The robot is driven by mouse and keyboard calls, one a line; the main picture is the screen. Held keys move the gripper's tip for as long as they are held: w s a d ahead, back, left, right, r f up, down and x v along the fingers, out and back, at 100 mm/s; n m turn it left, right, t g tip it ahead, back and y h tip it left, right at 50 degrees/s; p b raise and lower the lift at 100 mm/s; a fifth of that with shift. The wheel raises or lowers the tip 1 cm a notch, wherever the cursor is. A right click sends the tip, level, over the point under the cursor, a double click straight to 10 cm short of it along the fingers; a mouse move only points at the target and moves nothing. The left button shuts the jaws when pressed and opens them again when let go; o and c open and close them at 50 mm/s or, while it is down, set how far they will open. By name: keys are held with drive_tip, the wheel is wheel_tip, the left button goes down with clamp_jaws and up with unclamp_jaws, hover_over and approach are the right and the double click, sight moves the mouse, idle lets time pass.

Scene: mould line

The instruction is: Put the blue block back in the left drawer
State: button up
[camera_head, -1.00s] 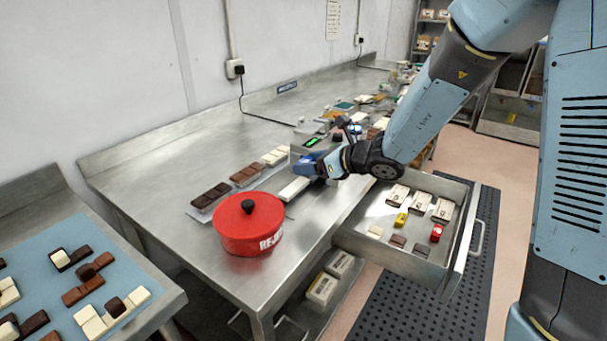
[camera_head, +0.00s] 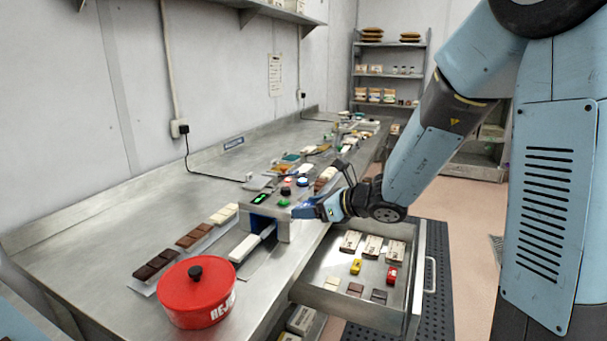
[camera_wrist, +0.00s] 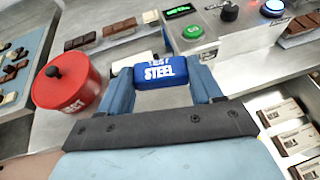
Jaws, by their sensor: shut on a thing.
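The blue block (camera_wrist: 165,72), lettered "TEST STEEL", is between the two fingertips of my gripper (camera_wrist: 163,80) in the wrist view. My gripper is shut on it. In the head view my gripper (camera_head: 308,211) is above the table's drawer-side edge, beside the small machine with buttons (camera_head: 282,206). The block cannot be clearly made out from my blue fingers there. A drawer (camera_head: 335,300) is pulled open below and right of my gripper. It holds white boxes (camera_head: 372,246), a yellow block (camera_head: 356,266), a red block (camera_head: 392,275) and small white and brown pieces.
A red lidded pot (camera_head: 196,295) stands at the near end of the table. A white bar (camera_head: 244,247) lies at the machine's opening. Chocolate bars (camera_head: 194,235) lie along the table behind it. The drawer has bare floor between its rows.

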drive_tip(key=w+d+f+m+t+h, duration=0.2)
drive_tip(key=w+d+f, duration=0.2)
drive_tip(key=d, duration=0.3)
drive_tip(key=w+d+f+m+t+h, duration=0.2)
drive_tip(key=w+d+f+m, duration=0.1)
drive_tip(key=w+d, duration=0.4)
drive_tip(key=w+d+f+m+t+h, duration=0.1)
drive_tip(key=w+d+f+m+h, duration=0.2)
drive_tip(key=d, duration=0.6)
wheel_tip(320, 180, down, 3)
drive_tip(key=w, duration=0.2)
drive_tip(key=shift+w+t, duration=0.4)
